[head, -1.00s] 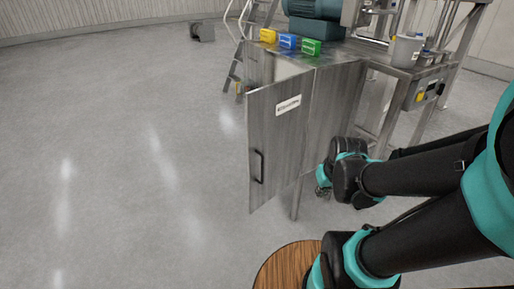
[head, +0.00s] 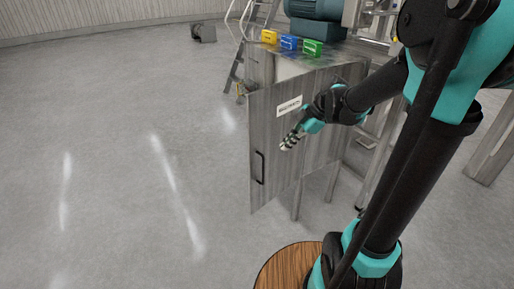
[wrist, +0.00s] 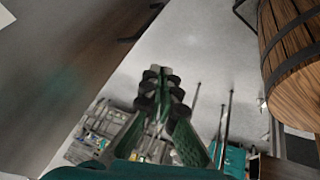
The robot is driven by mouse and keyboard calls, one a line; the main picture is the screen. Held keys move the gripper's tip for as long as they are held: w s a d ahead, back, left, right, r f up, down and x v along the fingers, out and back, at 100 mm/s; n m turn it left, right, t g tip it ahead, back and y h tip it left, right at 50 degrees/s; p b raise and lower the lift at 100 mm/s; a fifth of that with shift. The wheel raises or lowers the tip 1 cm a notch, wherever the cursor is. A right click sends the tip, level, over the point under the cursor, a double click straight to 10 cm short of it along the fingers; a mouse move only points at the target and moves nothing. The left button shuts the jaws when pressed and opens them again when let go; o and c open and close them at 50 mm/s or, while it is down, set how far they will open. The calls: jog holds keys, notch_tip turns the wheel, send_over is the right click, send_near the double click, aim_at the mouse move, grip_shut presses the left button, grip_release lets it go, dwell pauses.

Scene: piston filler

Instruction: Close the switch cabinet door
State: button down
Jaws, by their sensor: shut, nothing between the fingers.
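The switch cabinet door (head: 272,135) is a grey brushed-metal panel with a white label (head: 289,106) and a dark bar handle (head: 259,167) near its left edge. It stands open, swung out from the cabinet under the machine top. My gripper (head: 290,142) is in front of the door's outer face, below the label and right of the handle. The gap to the panel cannot be judged. In the wrist view my gripper (wrist: 157,85) is shut and empty, with a large grey panel, seemingly the door (wrist: 60,70), at left.
Yellow (head: 269,36), blue (head: 289,42) and green (head: 312,47) boxes sit on the machine top beside a blue-green motor (head: 316,30). A stepladder (head: 243,60) stands behind the door. The floor (head: 110,170) left of the door is clear.

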aim_at(256, 147)
jog(key=shift+w+a+f+n+g+y, duration=0.15)
jog(key=shift+w+a+f+n, duration=0.7)
jog(key=shift+a, duration=0.95)
jog(key=shift+w+a+f+n+g+y, duration=0.1)
jog(key=shift+w+a+f+n+y, duration=0.3)
jog(key=shift+w+a+f, duration=1.05)
jog(key=shift+w+a+f+n+g+y, duration=0.1)
jog(key=shift+w+a+f+n, duration=0.5)
jog(key=shift+a, duration=1.55)
jog(key=shift+a, duration=0.1)
